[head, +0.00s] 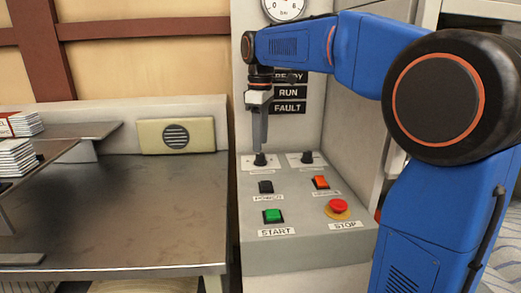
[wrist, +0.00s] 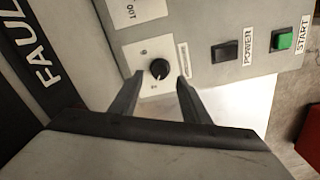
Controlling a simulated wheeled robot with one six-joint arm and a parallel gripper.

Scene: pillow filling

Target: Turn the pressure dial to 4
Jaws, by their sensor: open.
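A small black dial (head: 260,160) stands at the upper left of the grey control panel. It also shows in the wrist view (wrist: 159,69), on a white plate whose lettering is too small to read. My gripper (head: 260,148) points down over this dial. In the wrist view my gripper (wrist: 160,76) is open, with one finger on each side of the dial and no clear contact. A second black dial (head: 307,157) sits to its right. I cannot read which dial is for pressure or its setting.
The panel also has a black power switch (head: 265,187), an orange switch (head: 320,182), a green start button (head: 272,216) and a red stop button (head: 337,206). A round gauge (head: 284,8) hangs above. A metal table (head: 150,220) stands left, mostly clear on its right side.

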